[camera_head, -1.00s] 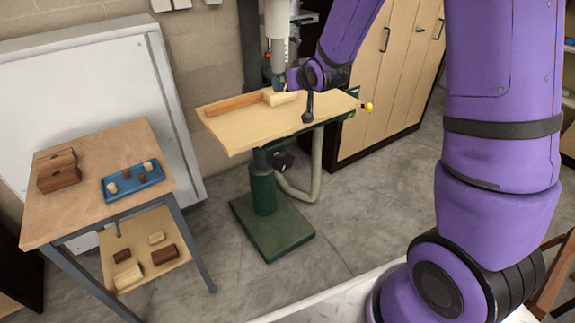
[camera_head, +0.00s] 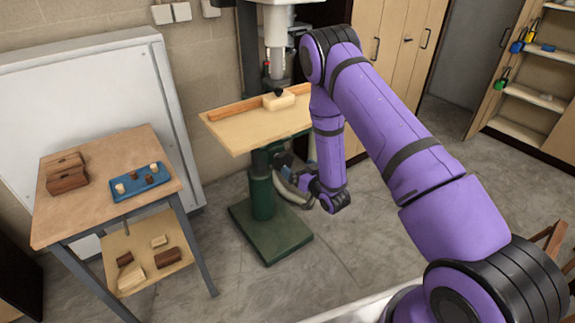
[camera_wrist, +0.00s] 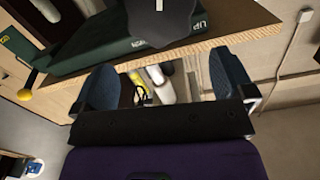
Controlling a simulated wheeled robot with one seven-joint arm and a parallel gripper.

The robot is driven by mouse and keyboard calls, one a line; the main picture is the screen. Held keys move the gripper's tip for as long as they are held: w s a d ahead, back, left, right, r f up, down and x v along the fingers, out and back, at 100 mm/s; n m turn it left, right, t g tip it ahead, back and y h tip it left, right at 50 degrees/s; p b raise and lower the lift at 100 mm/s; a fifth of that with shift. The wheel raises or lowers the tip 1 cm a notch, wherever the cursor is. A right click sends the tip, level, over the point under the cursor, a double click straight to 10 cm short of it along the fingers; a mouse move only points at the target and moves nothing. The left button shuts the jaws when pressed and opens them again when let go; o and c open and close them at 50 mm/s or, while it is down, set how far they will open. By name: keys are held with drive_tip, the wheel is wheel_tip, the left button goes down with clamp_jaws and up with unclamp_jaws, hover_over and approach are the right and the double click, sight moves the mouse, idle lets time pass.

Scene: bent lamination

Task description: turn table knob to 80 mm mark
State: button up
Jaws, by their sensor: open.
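A black lobed knob with a white line (camera_wrist: 160,18) shows at the top of the wrist view, cut off by the frame. It sits before a dark green plate (camera_wrist: 120,50) lettered "UP", by the wooden table's edge. My gripper (camera_wrist: 165,80) is open and empty; its two dark fingers stand apart, below the knob in that view. In the head view my gripper (camera_head: 283,163) is beneath the drill-press table (camera_head: 245,132), beside the green column (camera_head: 262,192). The knob is hidden there by the table and my arm. No 80 mm mark is readable.
A yellow ball on a lever (camera_wrist: 24,94) shows left in the wrist view. A pale hose (camera_head: 290,193) hangs near my gripper. A wood block (camera_head: 279,100) and fence (camera_head: 236,108) lie on the table. A side table (camera_head: 110,215) with a blue tray (camera_head: 124,191) stands left.

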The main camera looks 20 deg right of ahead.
sight(285, 163)
drive_tip(key=x, duration=0.3)
drive_tip(key=f+x, duration=0.1)
drive_tip(key=x, duration=0.5)
drive_tip(key=shift+s+a+f, duration=0.15)
drive_tip(key=shift+a+f, duration=0.05)
drive_tip(key=shift+f, duration=0.2)
drive_tip(key=c, duration=0.6)
